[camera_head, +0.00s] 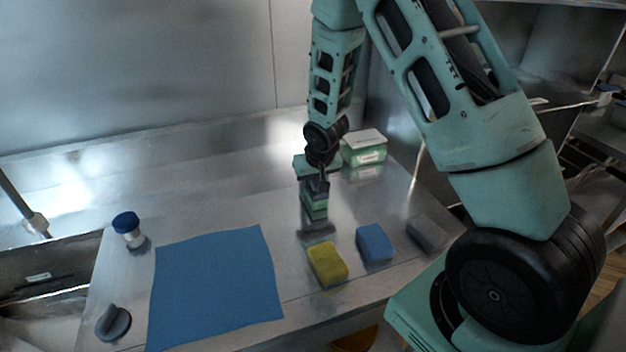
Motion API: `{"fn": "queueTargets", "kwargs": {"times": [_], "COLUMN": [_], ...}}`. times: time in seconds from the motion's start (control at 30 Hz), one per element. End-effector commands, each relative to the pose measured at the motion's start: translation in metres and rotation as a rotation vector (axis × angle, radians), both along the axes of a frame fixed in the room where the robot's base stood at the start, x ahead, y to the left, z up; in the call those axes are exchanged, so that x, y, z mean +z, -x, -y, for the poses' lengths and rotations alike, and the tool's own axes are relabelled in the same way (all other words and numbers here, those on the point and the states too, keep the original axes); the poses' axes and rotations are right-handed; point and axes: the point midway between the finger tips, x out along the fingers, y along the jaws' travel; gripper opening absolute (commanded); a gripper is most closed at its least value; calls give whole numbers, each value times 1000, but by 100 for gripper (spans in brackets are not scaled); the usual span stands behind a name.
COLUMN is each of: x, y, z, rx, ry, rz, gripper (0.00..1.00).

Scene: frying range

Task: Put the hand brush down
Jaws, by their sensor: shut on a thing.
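My gripper (318,186) points down over the back middle of the steel counter. It is shut on a small block with dark and green layers, which I take to be the hand brush (315,208). The gripper hides its top, and its fine shape is too small to make out. A darker reflection shows on the steel just below it. I cannot tell whether its underside touches the counter.
A green box with a white lid (364,148) stands behind, right of the gripper. A yellow sponge (327,264), blue sponge (374,243) and grey block (427,235) lie in front. A blue cloth (215,288), blue-capped jar (128,230) and grey knobbed object (113,322) are left.

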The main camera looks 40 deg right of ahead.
Motion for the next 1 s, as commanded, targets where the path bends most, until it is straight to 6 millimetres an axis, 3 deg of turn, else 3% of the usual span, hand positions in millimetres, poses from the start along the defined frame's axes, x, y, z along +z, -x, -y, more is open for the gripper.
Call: {"fn": "queueTargets", "kwargs": {"times": [0.27, 0.3, 0.37, 0.77, 1.0], "x": [-4, -3, -2, 4, 38], "y": [0, 0, 0, 0, 13], "z": [0, 0, 0, 0, -4], "rx": [-1, -1, -1, -1, -1], "ry": [0, 0, 0, 0, -1], "rz": [1, 0, 0, 2, 6], "gripper": [25, 52, 65, 65, 65]}}
